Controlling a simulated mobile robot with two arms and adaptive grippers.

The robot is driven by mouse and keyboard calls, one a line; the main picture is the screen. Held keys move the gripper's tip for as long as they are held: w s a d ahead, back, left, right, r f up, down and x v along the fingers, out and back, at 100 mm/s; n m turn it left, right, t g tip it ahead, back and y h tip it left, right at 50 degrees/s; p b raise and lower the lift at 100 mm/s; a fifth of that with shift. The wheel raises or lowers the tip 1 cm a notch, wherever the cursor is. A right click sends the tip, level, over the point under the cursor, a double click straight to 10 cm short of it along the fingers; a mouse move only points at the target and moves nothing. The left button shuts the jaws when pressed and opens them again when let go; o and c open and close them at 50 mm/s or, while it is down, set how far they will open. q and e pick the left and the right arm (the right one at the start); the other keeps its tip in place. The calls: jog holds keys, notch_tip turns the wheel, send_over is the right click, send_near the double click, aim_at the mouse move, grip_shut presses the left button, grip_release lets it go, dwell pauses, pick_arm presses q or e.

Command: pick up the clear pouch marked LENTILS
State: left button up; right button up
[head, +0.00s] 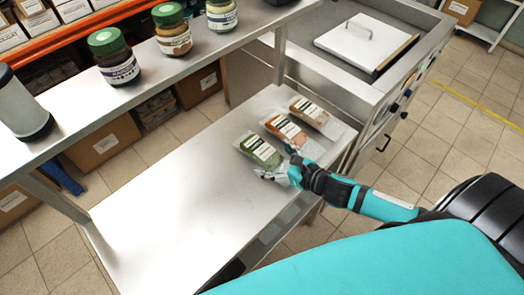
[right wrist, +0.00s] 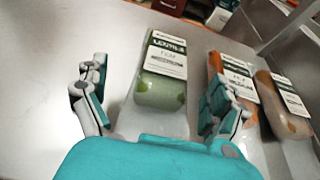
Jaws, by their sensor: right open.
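Three clear pouches lie side by side on the grey lower table. The nearest holds green contents (head: 260,150), the middle one orange (head: 286,131), the far one beige (head: 313,113). Each has a white label with a dark band, and I cannot read the names for sure. My right gripper (head: 278,168) is open and empty at the near end of the green pouch. In the right wrist view the green pouch (right wrist: 162,90) shows ahead between the two spread fingers, and the right finger partly covers the orange pouch (right wrist: 215,66). My left gripper is out of view.
A raised shelf (head: 150,95) carries several green-lidded jars, one at left (head: 113,62). A counter with a white handled lid (head: 366,42) adjoins the table at the right. The table's (head: 160,215) left part is bare. Cardboard boxes (head: 103,143) stand below.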

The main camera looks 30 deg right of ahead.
aim_at(267, 154)
jog(key=x, duration=0.1)
jog(key=p+x, duration=0.1)
jog(key=x, duration=0.1)
jog(key=p+x, duration=0.1)
jog(key=shift+w+d+f, duration=0.1)
jog(key=shift+w+d, duration=0.15)
jog(key=shift+w, duration=0.25)
jog(key=shift+w+a+f, duration=0.1)
jog(key=shift+w+f, duration=0.1)
jog(key=shift+s, duration=0.1)
jog(key=c, duration=1.4)
jog(key=shift+r, duration=0.15)
